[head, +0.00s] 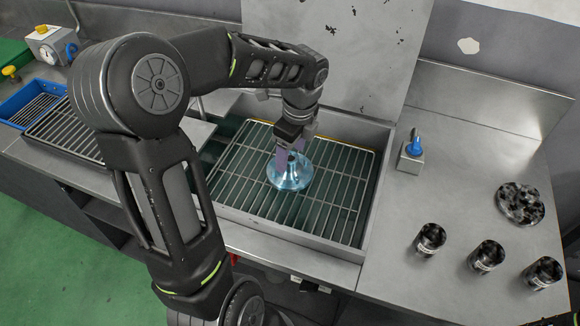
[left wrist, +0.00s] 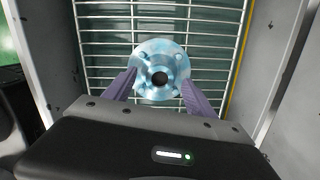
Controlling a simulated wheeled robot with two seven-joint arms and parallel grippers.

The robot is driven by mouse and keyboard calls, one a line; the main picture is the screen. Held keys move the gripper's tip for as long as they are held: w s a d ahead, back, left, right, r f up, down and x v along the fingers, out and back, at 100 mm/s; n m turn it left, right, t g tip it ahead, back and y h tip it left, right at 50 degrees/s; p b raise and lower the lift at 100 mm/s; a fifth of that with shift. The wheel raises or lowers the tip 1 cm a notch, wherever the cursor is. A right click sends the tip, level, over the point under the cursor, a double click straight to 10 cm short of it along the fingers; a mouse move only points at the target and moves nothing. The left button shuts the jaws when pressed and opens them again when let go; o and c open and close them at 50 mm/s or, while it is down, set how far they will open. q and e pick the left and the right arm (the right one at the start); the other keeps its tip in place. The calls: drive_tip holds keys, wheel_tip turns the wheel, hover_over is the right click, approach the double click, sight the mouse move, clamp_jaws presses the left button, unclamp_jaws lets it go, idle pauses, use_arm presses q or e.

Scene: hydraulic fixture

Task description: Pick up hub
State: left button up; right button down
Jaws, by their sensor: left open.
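The hub (head: 291,174) is a shiny pale-blue metal flange with a raised centre. It rests on the wire rack (head: 330,207) inside a sunken metal basin. In the left wrist view the hub (left wrist: 160,62) shows its round face with a dark centre hole and several bolt holes. My left gripper (head: 290,158) is over the hub, pointing down. In the left wrist view its purple fingers (left wrist: 155,88) are spread apart on either side of the hub's near part. I cannot tell whether they touch it. My right gripper is not in view.
Basin walls (head: 305,243) surround the rack. On the right counter stand a blue-handled block (head: 411,152), several dark cylinders (head: 487,256) and a dark speckled disc (head: 520,204). A blue tray (head: 27,103) and a dark rack (head: 70,130) lie at left.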

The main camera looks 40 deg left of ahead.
use_arm(q)
wheel_tip(320, 180, down, 2)
drive_tip(key=shift+a+f, duration=0.15)
drive_tip(key=shift+c, duration=0.4)
clamp_jaws()
idle(0.7)
idle(0.3)
